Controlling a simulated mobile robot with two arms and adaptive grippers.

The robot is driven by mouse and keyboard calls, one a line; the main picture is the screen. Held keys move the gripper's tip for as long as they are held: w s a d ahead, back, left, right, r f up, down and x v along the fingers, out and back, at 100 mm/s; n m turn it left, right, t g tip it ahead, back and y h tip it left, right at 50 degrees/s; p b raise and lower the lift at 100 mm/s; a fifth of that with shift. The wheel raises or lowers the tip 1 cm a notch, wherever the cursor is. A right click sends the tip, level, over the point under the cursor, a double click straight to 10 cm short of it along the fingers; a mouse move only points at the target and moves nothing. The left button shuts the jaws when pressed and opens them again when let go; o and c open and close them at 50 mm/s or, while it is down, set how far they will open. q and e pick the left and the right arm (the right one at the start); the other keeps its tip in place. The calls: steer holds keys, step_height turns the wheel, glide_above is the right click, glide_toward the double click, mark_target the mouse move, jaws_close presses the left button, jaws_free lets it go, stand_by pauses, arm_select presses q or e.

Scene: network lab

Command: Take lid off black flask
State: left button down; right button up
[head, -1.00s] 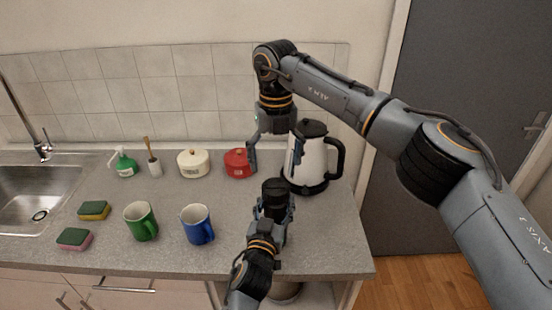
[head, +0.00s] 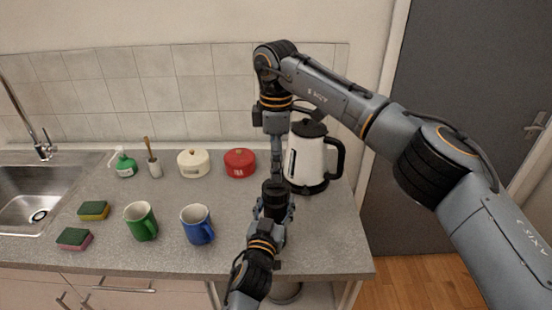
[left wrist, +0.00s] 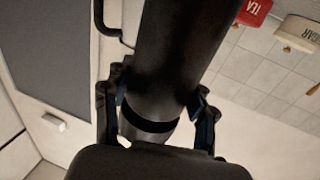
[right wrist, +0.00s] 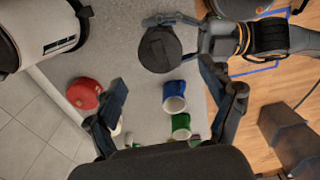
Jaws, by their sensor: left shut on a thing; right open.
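The black flask (head: 275,192) stands upright near the front right of the counter, with its dark top facing up. My left gripper (head: 272,212) is shut on the flask's body. In the left wrist view the flask (left wrist: 175,50) is a large dark cylinder between the fingers. My right gripper (head: 277,165) is open and empty, pointing down above and just behind the flask. In the right wrist view the flask's round black top (right wrist: 160,50) is outside the open fingers, apart from them. The seam between lid and body is hard to make out.
A white kettle (head: 306,160) stands close to the right gripper. A red tea pot (head: 240,163) and a cream pot (head: 193,163) stand behind. Blue (head: 197,224) and green (head: 141,221) mugs are left of the flask. The counter's middle is clear.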

mark_target(276, 186)
steer(key=shift+f, duration=4)
